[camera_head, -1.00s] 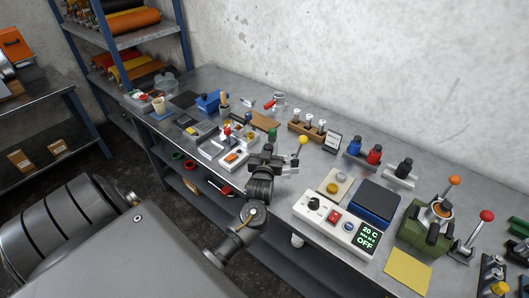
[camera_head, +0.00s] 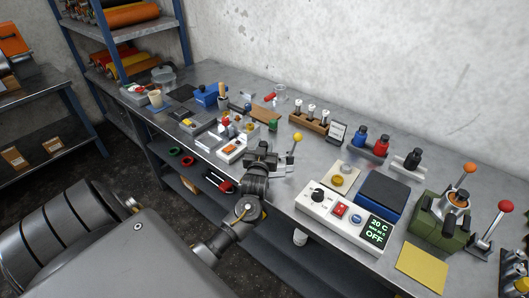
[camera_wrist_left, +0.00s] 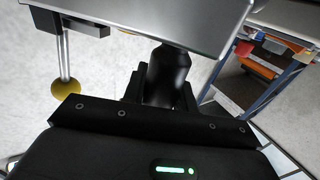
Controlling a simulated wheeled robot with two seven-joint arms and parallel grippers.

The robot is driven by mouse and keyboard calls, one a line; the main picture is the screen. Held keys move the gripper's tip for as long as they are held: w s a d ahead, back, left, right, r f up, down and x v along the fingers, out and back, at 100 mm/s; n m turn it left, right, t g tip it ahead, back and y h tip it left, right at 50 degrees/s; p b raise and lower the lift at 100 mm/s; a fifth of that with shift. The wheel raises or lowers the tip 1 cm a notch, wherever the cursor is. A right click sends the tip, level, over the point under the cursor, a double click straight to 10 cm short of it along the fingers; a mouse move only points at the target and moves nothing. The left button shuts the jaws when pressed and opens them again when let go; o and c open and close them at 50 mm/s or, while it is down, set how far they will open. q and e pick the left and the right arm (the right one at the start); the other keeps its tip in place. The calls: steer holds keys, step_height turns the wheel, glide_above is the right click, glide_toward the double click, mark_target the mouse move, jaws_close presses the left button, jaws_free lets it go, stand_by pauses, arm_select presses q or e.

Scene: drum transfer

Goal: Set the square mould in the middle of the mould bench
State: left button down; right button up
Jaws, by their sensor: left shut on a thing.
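My left gripper (camera_head: 262,158) is over the front part of the grey mould bench (camera_head: 299,178), pointing away from me. It is shut on the black grip (camera_wrist_left: 167,75) of a thing with a flat grey metal plate, which looks like the square mould (camera_wrist_left: 150,15). A thin rod with a yellow ball (camera_wrist_left: 66,88) stands at its side; the ball also shows in the head view (camera_head: 297,137). The gripper hides most of the mould in the head view. I cannot tell whether it touches the bench. My right gripper is not in view.
A white control box (camera_head: 345,217) and a dark blue pad (camera_head: 381,194) stand to the right. A wooden tube rack (camera_head: 311,120) is behind. Several small items crowd the left, including an orange-topped white block (camera_head: 231,149). A green press (camera_head: 445,220) stands far right.

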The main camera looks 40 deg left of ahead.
arm_select(q)
steer(key=shift+r, duration=0.15)
steer(key=shift+f, duration=0.2)
steer(key=c, duration=1.1)
jaws_free()
steer(key=shift+s+d, duration=0.1)
